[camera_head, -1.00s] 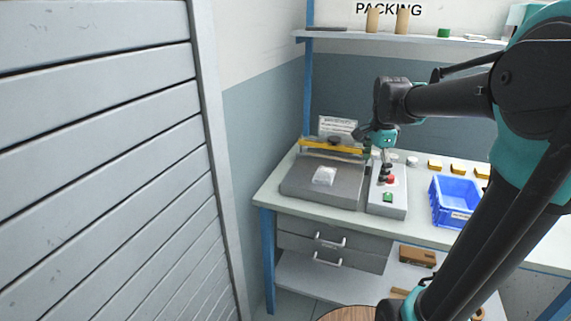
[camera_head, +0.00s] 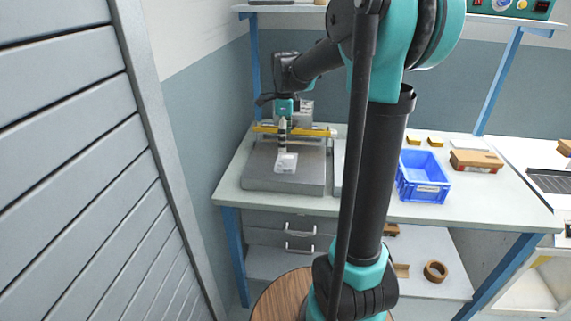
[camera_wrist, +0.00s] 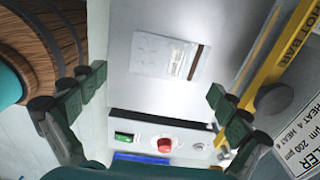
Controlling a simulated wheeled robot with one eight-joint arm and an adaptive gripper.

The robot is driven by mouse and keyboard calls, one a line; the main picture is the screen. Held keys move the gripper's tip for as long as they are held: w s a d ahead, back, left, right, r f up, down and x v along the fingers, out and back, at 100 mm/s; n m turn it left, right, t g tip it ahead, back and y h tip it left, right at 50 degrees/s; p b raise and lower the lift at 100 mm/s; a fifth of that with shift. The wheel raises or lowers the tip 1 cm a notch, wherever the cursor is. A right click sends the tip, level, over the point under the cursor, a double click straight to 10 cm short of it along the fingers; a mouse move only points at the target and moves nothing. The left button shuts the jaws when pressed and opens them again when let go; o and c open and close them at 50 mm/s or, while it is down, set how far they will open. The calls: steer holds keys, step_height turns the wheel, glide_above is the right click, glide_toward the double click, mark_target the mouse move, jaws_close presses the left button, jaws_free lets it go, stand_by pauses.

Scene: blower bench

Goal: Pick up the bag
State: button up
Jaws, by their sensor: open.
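The bag (camera_head: 286,163) is a small, pale, clear-looking packet lying flat on the grey plate of the sealing machine (camera_head: 262,180). In the wrist view the bag (camera_wrist: 166,57) shows a whitish print and a dark strip at its right end. My gripper (camera_head: 283,150) is above the plate at the bag's far edge in the head view. In the wrist view my gripper (camera_wrist: 155,92) has its two fingers wide apart, with the bag between and beyond them. The gripper is open and empty. Whether the fingertips touch anything cannot be told.
The yellow hot bar (camera_head: 318,132) runs along the back of the machine. A blue crate (camera_head: 424,178) stands to the right. A round wooden top (camera_head: 278,295) is in front.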

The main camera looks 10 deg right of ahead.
mark_target(286, 161)
steer(key=shift+s+d+f, duration=0.1)
steer(key=shift+f, duration=3.6)
steer(key=shift+c, duration=0.6)
steer(key=c, duration=1)
steer(key=shift+r, duration=0.1)
